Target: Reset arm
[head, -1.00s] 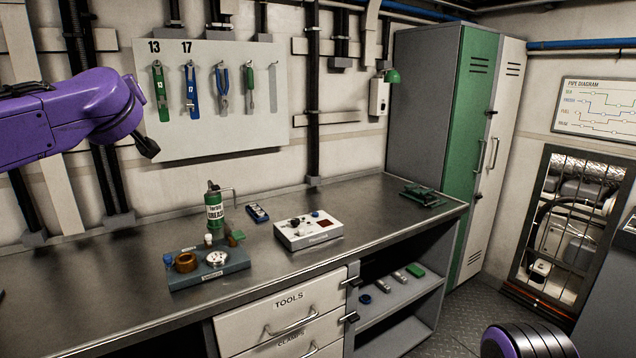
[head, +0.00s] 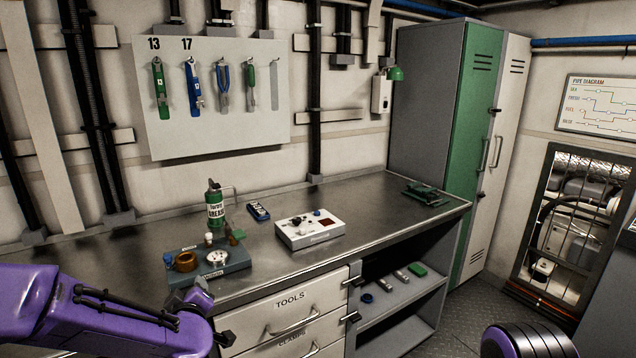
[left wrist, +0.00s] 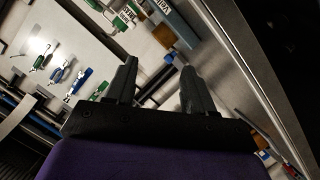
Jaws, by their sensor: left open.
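My left arm (head: 100,315) is purple and comes in at the lower left of the head view, in front of the workbench. Its far end hangs low near the tools drawer, with a black gripper part (head: 226,339) partly showing there. In the left wrist view my left gripper (left wrist: 160,88) shows two dark fingers set apart, with nothing between them. My right gripper is not in view; only a rounded purple and black part of my own body shows at the bottom right.
The metal workbench (head: 120,260) carries a grey tray (head: 232,263), a green grease can (head: 216,206), a white control box (head: 310,233) and a green tool (head: 426,194). Wrenches hang on the white board (head: 215,130). Drawers (head: 290,318) and shelves are below. Bare bench lies between the box and the green tool.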

